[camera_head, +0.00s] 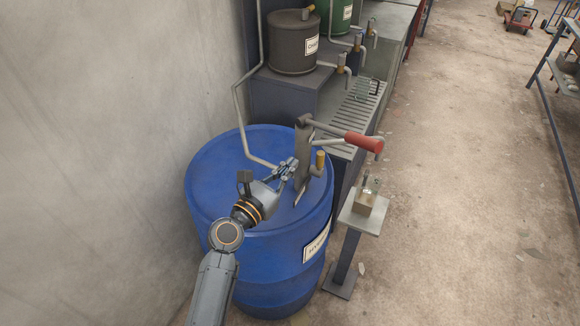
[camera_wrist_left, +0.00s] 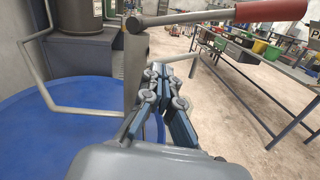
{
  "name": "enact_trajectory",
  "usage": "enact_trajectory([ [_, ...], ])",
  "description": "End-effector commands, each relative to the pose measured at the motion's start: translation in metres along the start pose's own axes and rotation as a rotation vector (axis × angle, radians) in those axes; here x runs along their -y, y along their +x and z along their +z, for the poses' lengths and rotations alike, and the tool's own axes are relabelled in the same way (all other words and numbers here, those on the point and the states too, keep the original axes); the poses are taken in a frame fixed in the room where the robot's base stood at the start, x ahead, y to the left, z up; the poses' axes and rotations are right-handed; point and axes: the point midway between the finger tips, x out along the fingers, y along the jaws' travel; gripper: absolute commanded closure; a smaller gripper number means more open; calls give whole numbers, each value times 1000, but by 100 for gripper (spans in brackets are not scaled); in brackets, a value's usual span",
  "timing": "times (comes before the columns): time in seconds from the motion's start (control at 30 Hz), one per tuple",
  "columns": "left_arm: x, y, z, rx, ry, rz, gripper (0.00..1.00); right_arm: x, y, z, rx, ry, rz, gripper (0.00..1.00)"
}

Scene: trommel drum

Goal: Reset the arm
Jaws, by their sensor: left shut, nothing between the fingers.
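My left arm reaches in from the lower left in the head view. My left gripper (camera_head: 287,168) is shut and empty above the top of the blue drum (camera_head: 225,165), close to the upright pump body (camera_head: 303,150). I cannot tell whether it touches the pump. In the left wrist view its fingers (camera_wrist_left: 165,85) are together in front of the pump post (camera_wrist_left: 135,65). The pump's lever ends in a red handle (camera_head: 364,142), which also shows at the top of the wrist view (camera_wrist_left: 270,10). My right gripper is not in view.
A small stand (camera_head: 364,207) with a block and a glass item is right of the drum. A slatted bench (camera_head: 352,120) and a dark container (camera_head: 293,45) are behind. Floor at right is mostly clear.

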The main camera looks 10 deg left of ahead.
Motion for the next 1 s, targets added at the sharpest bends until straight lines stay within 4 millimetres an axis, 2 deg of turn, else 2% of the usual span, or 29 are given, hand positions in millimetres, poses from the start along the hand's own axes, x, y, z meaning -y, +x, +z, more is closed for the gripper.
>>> enact_trajectory([
  [0.23, 0, 0, 0, 0, 0, 0, 100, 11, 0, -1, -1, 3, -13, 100],
  [0.5, 0, 0, 0, 0, 2, -1, 100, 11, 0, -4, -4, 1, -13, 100],
  [0.63, 8, -8, -6, -28, 110, -36, 100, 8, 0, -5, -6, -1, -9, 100],
  [0.77, 32, -38, -28, -116, 470, -166, 100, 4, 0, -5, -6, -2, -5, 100],
  [0.87, 53, -78, -55, -203, 868, -341, 100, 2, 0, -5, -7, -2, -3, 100],
  [1.0, 70, -145, -92, -293, 1400, -653, 100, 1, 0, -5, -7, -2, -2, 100],
])
